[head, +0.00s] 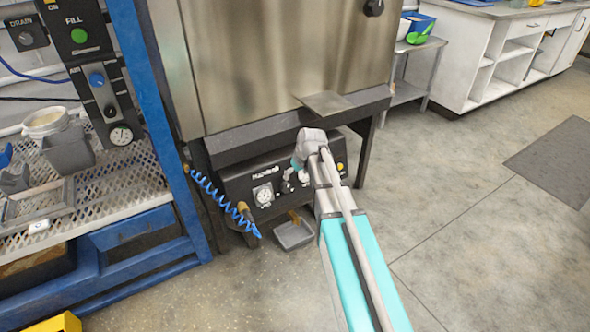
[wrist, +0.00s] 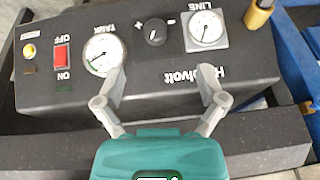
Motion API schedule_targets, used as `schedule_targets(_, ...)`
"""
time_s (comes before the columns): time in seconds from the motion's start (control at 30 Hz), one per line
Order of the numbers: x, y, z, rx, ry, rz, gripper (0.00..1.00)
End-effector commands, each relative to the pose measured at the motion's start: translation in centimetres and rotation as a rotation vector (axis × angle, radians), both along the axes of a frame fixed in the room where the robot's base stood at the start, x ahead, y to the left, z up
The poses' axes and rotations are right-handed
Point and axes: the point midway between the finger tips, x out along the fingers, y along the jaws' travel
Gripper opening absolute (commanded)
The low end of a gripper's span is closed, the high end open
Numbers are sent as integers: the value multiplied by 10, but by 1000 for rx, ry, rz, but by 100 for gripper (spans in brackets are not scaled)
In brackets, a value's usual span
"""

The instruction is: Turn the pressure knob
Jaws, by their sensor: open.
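The pressure knob (wrist: 155,31) is a small black round knob with a white pointer line and plus and minus marks. It sits between the TANK gauge (wrist: 104,56) and the LINE gauge (wrist: 207,30) on a black control panel (wrist: 60,85). My gripper (wrist: 161,80) is open and empty in the wrist view. Its two grey fingers reach toward the panel, one on each side of the knob's line, with the tips short of the knob and apart from it. In the head view my arm and gripper partly cover the panel (head: 233,186), and I cannot make out the knob there.
A red switch (wrist: 62,58) and a yellow button (wrist: 30,51) sit beside the TANK gauge. A brass fitting (wrist: 259,14) is near the LINE gauge. A blue-framed rack (head: 160,130) stands left.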

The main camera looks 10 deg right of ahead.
Motion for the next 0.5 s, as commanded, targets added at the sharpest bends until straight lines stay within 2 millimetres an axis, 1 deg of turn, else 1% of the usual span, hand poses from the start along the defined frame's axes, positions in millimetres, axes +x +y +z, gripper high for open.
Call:
schedule_targets(0.03, -10, 2, 0, -3, 11, -5, 90)
schedule_targets(0.5, -75, 12, -3, -26, 123, -72, 90)
